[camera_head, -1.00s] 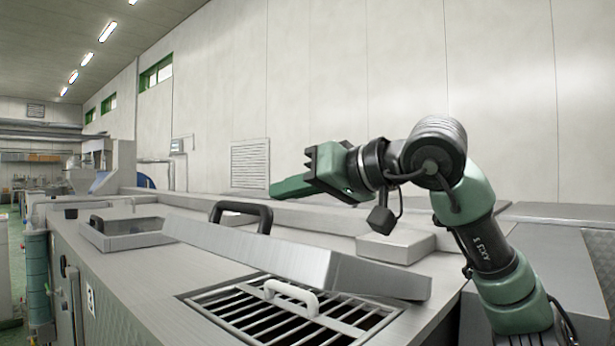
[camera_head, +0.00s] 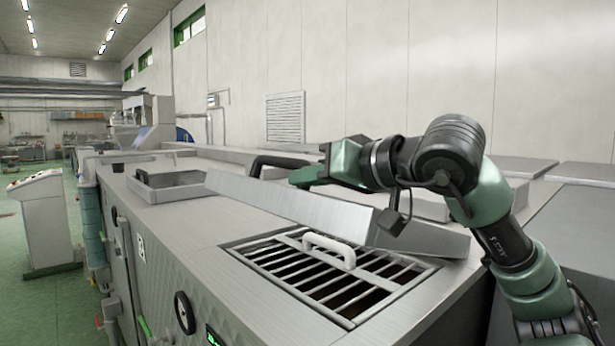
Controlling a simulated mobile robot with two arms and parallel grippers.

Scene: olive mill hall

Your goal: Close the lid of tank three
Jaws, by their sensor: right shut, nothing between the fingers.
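The steel lid (camera_head: 300,205) stands tilted open behind a barred opening (camera_head: 330,275) in the machine's top. A black handle (camera_head: 285,160) is on the lid's far side. A white handle (camera_head: 330,248) sits on the grate bars. A small numbered plate (camera_head: 141,249) is on the machine's front, its digit hard to read. My right gripper (camera_head: 300,178) is shut and empty, its fingers pointing left at the lid's upper edge, beside the black handle. I cannot tell whether it touches the lid. My left gripper is out of view.
Another shallow steel frame (camera_head: 165,185) is farther along the machine top. A control console (camera_head: 48,220) stands on the green floor at left. Flat steel covers (camera_head: 515,167) lie behind my right arm. The floor between console and machine looks largely clear.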

